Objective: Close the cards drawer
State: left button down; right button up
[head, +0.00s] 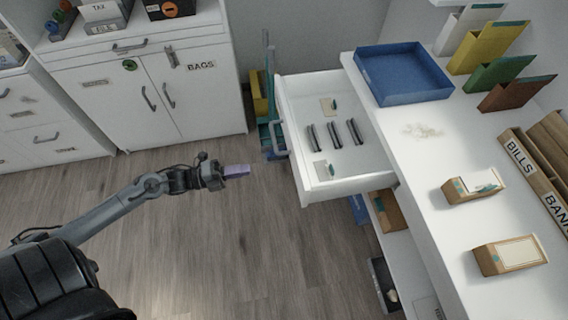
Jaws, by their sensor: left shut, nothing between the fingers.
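An open white drawer (347,172) sticks out to the left from under the white desk (425,165). My left gripper (248,170) is shut and empty, with purplish fingertips, over the floor just left of the drawer front. It appears apart from the drawer. My right gripper is not in view.
A blue tray (403,75), upright coloured folders (488,47) and two small boxes (510,256) stand on the desk. White cabinets (120,85) stand at the back left. A broom and dustpan (270,136) stand behind the drawer front. The wooden floor (230,235) is clear.

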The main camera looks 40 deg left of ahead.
aim_at(295, 161)
pick_arm(q)
jog(key=b+x, duration=0.4)
jog(key=x, duration=0.8)
jog(key=shift+f, duration=0.15)
jog(key=shift+w+d, duration=0.35)
jog(key=shift+w, duration=0.1)
